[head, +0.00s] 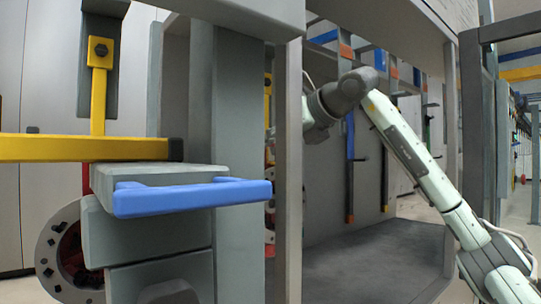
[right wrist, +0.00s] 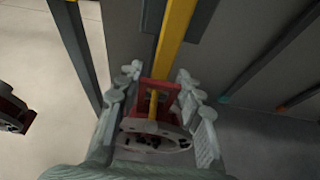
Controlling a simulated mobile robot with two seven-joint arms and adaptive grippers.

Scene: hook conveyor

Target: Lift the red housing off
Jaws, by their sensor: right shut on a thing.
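The red housing (right wrist: 172,95) is in the right wrist view, between the two grey fingers of my right gripper (right wrist: 158,76). The fingers are shut on its sides. A yellow hook bar (right wrist: 176,32) comes down to the housing, and a yellow piece (right wrist: 153,104) shows inside its red frame. I cannot tell whether the housing still rests on the hook. In the head view my right arm reaches behind a grey post, which hides the gripper and the housing. My left gripper is not in view.
In the head view a grey post (head: 288,150) stands before my right arm. A grey block with a blue handle (head: 190,197) and a yellow bar (head: 80,149) fill the left. Blue and dark hanger bars (head: 350,165) hang behind. A dark red part (right wrist: 12,112) shows in the wrist view.

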